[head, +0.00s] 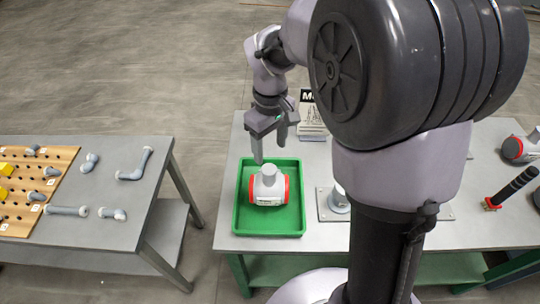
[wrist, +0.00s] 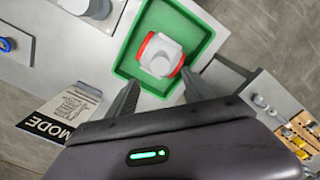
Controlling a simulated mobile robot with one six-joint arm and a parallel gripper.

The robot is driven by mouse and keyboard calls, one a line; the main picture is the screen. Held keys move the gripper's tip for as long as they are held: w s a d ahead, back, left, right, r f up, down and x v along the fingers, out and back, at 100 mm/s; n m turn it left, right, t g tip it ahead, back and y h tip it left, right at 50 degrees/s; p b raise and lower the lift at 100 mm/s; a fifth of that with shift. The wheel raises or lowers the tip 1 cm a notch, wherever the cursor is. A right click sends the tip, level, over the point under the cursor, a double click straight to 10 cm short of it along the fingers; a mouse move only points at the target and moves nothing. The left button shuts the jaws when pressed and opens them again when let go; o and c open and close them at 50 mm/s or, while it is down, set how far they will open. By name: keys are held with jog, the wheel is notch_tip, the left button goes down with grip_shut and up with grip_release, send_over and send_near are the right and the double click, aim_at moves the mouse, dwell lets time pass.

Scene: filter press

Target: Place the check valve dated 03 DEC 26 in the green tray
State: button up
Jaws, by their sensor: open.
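A check valve (head: 268,186) with a pale grey body and red end rings sits in the green tray (head: 267,235) on the right-hand table. It also shows in the wrist view (wrist: 161,56), inside the tray (wrist: 203,46). No date is readable on it. My gripper (head: 268,148) is open and empty, above the back part of the tray and apart from the valve. In the wrist view its two fingers point toward the tray. Another red-and-grey valve (head: 519,149) lies at the far right of the table; its date cannot be read either.
A printed card (head: 310,112) stands behind the tray. A grey plate with a round fitting (head: 338,200) is right of the tray. A black-handled tool (head: 514,186) lies farther right. The left table (head: 110,220) holds pipe fittings and a wooden pegboard (head: 40,190); a floor gap separates the tables.

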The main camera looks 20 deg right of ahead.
jog(key=s+a+r+m+t, duration=0.1)
jog(key=s+r+m+t, duration=0.1)
jog(key=s, duration=0.4)
jog(key=s+a+r+m+t+y, duration=0.1)
jog(key=s+r+m+t, duration=0.1)
jog(key=s+r+m, duration=0.2)
jog(key=s+a+r+m+t+y, duration=0.1)
jog(key=s+a+r+m, duration=0.1)
jog(key=s, duration=0.7)
notch_tip(320, 180, up, 3)
jog(key=shift+f+m+t, duration=0.2)
jog(key=shift+m+t, duration=0.2)
jog(key=shift+m, duration=0.5)
notch_tip(320, 180, down, 8)
jog(key=b, duration=0.8)
jog(key=shift+f, duration=0.2)
